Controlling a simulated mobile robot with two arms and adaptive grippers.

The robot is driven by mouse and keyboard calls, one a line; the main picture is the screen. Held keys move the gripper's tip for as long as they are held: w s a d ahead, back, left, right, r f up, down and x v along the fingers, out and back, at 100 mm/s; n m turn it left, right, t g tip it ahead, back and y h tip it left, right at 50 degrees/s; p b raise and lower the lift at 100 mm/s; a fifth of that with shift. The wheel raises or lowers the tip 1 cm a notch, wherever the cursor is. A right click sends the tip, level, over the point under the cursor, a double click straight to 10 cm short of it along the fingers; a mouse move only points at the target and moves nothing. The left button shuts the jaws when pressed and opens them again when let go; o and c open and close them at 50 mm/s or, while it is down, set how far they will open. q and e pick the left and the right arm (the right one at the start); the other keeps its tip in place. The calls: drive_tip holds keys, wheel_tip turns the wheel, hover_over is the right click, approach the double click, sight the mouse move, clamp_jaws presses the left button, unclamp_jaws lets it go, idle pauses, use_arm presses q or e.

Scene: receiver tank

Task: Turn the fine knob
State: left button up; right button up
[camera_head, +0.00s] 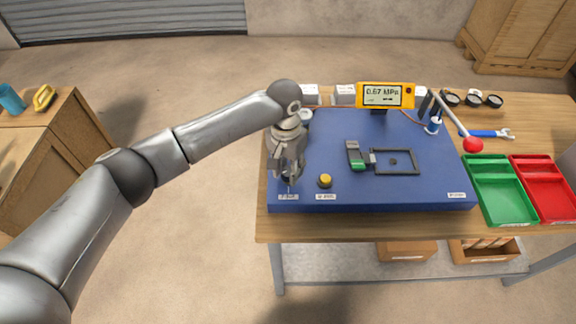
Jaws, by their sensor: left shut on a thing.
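My left gripper (289,178) points down at the front left corner of the blue panel (410,190). Its fingers are shut around a small dark knob, which I take to be the fine knob; the fingers hide most of it. A small white label (288,197) lies just in front of it, too small to read. A yellow knob (325,180) stands to the right, apart from the gripper, with its own label (326,197). A yellow gauge (385,95) at the back reads 0.67 MPa. My right gripper is not in view.
A green slider block (357,158) and a dark square frame (397,149) sit mid-panel. A lever with a red ball (473,145) rises at the right. Green (505,212) and red (552,207) trays and a blue wrench (487,133) lie beyond the panel's right edge.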

use_arm(q)
drive_tip(key=m+p, duration=0.2)
drive_tip(key=m, duration=0.2)
drive_tip(key=shift+r, duration=0.15)
drive_tip(key=m+p, duration=0.1)
drive_tip(key=m, duration=0.1)
drive_tip(key=shift+m, duration=0.4)
drive_tip(key=m+p, duration=0.1)
drive_tip(key=m, duration=0.1)
drive_tip(key=shift+m, duration=0.4)
drive_tip(key=m, duration=0.5)
drive_tip(key=shift+y+p, duration=0.3)
drive_tip(key=shift+p, duration=0.05)
drive_tip(key=m, duration=0.7)
drive_tip(key=shift+d, duration=0.1)
drive_tip(key=o, duration=1.1)
drive_tip(key=shift+c, duration=0.2)
